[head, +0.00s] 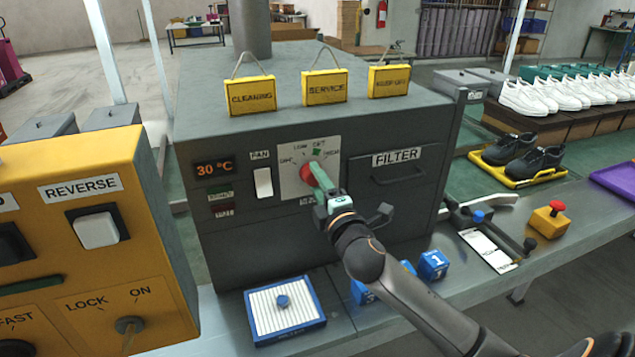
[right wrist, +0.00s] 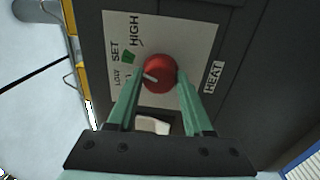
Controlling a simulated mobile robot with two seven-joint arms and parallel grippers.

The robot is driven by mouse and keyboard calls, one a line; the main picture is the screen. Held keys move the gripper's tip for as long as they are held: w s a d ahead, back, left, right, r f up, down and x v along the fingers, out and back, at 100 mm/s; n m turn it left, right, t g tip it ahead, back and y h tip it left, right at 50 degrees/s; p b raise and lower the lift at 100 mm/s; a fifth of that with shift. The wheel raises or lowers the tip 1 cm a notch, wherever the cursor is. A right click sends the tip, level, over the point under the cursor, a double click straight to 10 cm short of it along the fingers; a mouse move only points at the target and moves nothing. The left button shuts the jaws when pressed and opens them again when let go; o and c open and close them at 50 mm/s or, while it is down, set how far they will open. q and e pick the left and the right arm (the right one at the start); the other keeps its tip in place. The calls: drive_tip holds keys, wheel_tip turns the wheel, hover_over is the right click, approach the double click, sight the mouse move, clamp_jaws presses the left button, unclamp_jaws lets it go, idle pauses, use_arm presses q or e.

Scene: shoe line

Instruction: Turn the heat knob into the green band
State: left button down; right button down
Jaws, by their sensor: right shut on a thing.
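The red heat knob (head: 306,174) sits on a pale dial plate (head: 330,153) on the front of the dark grey machine. A small green band (head: 317,153) is at the top of the plate, by the word SET. My right gripper (head: 318,187) is shut on the knob and partly covers it. In the right wrist view its green fingers (right wrist: 160,95) lie on either side of the knob (right wrist: 160,70). The knob's white pointer (right wrist: 150,77) faces the LOW side, apart from the green band (right wrist: 129,56). My left gripper is not in view.
The display (head: 214,169) reads 30 °C. A white fan switch (head: 264,183) is left of the dial, and a FILTER drawer handle (head: 398,175) is to the right. Blue blocks (head: 433,264) and a blue-rimmed tray (head: 320,317) stand on the bench below. A yellow panel (head: 75,238) stands at left.

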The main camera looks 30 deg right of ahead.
drive_tip(key=shift+c, duration=1.5)
unclamp_jaws()
drive_tip(key=shift+s, duration=0.1)
drive_tip(key=r+b+v, duration=0.1)
drive_tip(key=v, duration=1.1)
drive_tip(key=shift+s+f+b, duration=0.15)
drive_tip(key=shift+f+b, duration=0.15)
drive_tip(key=shift+f, duration=0.2)
